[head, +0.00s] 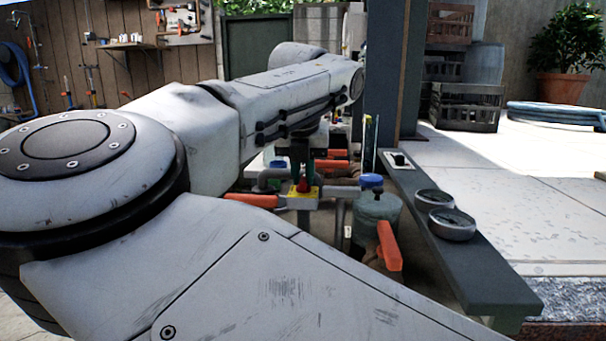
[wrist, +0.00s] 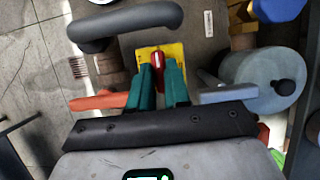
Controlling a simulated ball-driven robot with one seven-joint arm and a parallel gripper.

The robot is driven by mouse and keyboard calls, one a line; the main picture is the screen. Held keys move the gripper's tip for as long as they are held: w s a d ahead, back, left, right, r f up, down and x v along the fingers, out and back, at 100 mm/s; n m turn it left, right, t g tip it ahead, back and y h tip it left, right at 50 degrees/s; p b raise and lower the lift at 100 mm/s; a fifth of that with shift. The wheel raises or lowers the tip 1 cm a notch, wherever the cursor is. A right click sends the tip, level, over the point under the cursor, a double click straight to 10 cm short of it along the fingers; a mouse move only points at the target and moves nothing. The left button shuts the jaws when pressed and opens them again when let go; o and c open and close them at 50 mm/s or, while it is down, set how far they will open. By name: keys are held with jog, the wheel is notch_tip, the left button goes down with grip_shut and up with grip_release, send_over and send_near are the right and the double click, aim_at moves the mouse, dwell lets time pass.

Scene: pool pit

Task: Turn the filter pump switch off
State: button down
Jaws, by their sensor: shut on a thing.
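A red switch handle (head: 303,187) stands on a yellow plate (head: 303,197) among the pipes, in the middle of the head view. In the wrist view the red handle (wrist: 159,62) lies over the yellow plate (wrist: 176,55). My gripper (head: 303,172) reaches down onto the handle from above. In the wrist view its two green fingers (wrist: 160,73) are close together with the near end of the red handle between them, shut on it. The fingers hide that end of the handle. I cannot read any on or off marking.
Orange valve handles (head: 388,246) stick out around the switch. A grey-green tank (head: 375,215) stands just right of it. A dark ledge (head: 455,250) with two round gauges (head: 445,223) and a small black switch (head: 399,160) runs along the right.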

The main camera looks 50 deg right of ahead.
jog(key=shift+s+f, duration=0.1)
jog(key=shift+f, duration=0.2)
jog(key=c, duration=1.1)
grip_release()
jog(key=shift+d, duration=0.1)
jog(key=shift+r, duration=0.6)
jog(key=p+v, duration=0.1)
jog(key=v, duration=0.8)
jog(key=shift+s+a+r, duration=0.15)
jog(key=shift+a+r, duration=0.1)
jog(key=shift+r, duration=0.05)
